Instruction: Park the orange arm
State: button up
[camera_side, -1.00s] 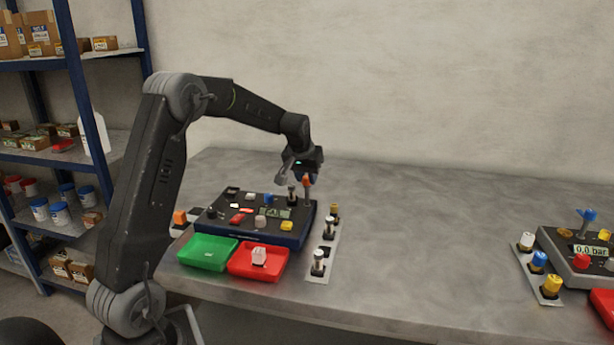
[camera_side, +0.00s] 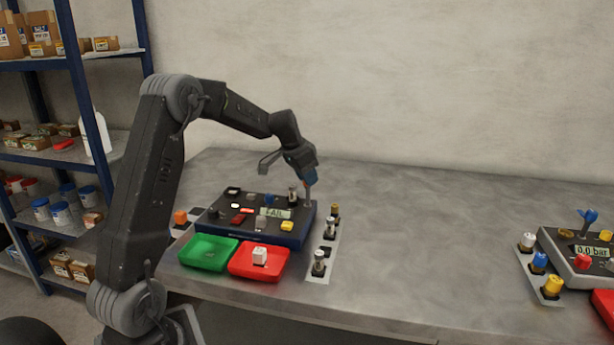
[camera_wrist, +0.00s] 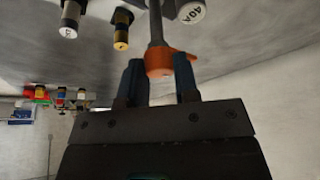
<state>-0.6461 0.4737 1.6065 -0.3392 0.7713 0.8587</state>
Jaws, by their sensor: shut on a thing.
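The orange arm (camera_wrist: 165,63) is an orange tip on a grey rod. In the wrist view it sits between the two blue fingers of my gripper (camera_wrist: 160,72). In the side view my gripper (camera_side: 310,181) is tilted down over the back right corner of the dark panel (camera_side: 262,232). It is shut on the orange arm, whose grey rod (camera_side: 308,198) stands up from the panel below the fingers. The fingers mostly hide the orange tip there. The panel's small display (camera_side: 276,213) appears to read FAIL.
A green tray (camera_side: 209,262) and a red tray (camera_side: 240,272) holding a white block (camera_side: 260,256) stand before the panel. A strip with several plugs (camera_side: 318,270) lies to its right. A second panel (camera_side: 574,262) stands far right. The table between is clear.

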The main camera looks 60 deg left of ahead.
dwell(0.4)
jog(key=o, duration=0.9)
jog(key=shift+r, duration=0.1)
jog(key=v, duration=1.3)
jog(key=shift+s+a+r, duration=0.1)
jog(key=shift+s+r, duration=0.05)
jog(key=shift+r, duration=0.15)
